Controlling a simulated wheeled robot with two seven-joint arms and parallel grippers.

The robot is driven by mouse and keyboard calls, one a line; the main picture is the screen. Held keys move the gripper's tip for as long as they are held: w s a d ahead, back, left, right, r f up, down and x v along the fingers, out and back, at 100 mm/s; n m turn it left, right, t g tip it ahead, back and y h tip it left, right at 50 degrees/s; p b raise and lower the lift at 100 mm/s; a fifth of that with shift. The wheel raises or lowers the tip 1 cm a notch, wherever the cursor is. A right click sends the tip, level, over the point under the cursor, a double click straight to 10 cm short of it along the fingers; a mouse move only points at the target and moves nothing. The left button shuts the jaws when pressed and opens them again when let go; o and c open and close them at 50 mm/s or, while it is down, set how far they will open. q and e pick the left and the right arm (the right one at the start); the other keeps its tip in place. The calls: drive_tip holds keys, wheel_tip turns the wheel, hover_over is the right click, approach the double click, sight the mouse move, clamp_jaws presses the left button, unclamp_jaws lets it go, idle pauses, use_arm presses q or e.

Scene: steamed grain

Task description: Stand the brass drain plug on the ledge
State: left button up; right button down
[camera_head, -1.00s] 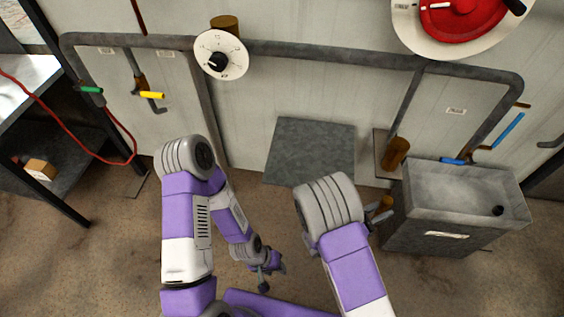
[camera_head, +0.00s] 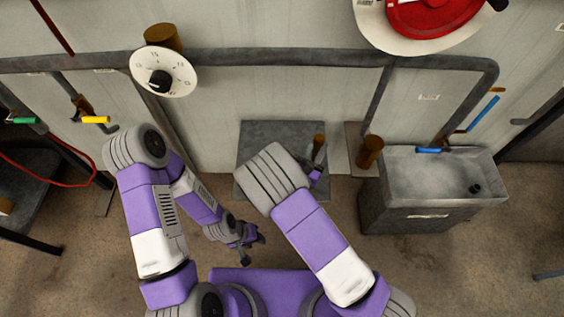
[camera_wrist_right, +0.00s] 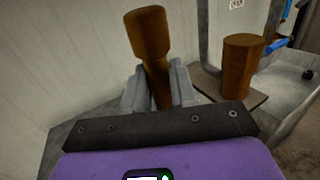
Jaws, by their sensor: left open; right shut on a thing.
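The brass drain plug is a brown-gold piece with a wide head, seen in the right wrist view (camera_wrist_right: 147,32) and partly in the head view (camera_head: 319,142). My right gripper (camera_wrist_right: 160,86) is shut on its narrower lower part; the plug leans slightly left in the wrist view. In the head view the right gripper (camera_head: 316,164) is over the right part of the grey square slab, which looks like the ledge (camera_head: 262,132). The plug's lower end is hidden, so I cannot tell whether it touches the slab. My left gripper (camera_head: 250,246) is open and empty, low at the centre.
A brown cylinder (camera_head: 370,153) stands on a small plate right of the slab; it also shows in the wrist view (camera_wrist_right: 242,65). A grey trough (camera_head: 415,182) is further right. Pipes (camera_head: 230,57), a dial (camera_head: 164,72) and a red wheel (camera_head: 430,15) are on the wall.

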drive_tip(key=w+a+r+n+t+y+p, duration=0.1)
drive_tip(key=a+r+n+t+y+p, duration=0.15)
drive_tip(key=a+n+y, duration=0.45)
use_arm(q)
drive_tip(key=shift+s+f+b, duration=0.2)
drive_tip(key=shift+f+b, duration=0.35)
drive_tip(key=shift+b, duration=1.65)
use_arm(e)
drive_tip(key=shift+m+g+y, duration=0.35)
drive_tip(key=shift+m+y, duration=0.25)
drive_tip(key=shift+m, duration=0.1)
drive_tip(key=shift+a+f, duration=0.55)
drive_tip(key=shift+f, duration=1.1)
drive_tip(key=shift+a+f, duration=0.6)
drive_tip(key=shift+f, duration=1.05)
drive_tip(key=shift+a+f, duration=0.55)
drive_tip(key=shift+f, duration=1.1)
drive_tip(key=shift+f, duration=0.1)
drive_tip(key=c, duration=0.9)
unclamp_jaws()
drive_tip(key=shift+f, duration=0.1)
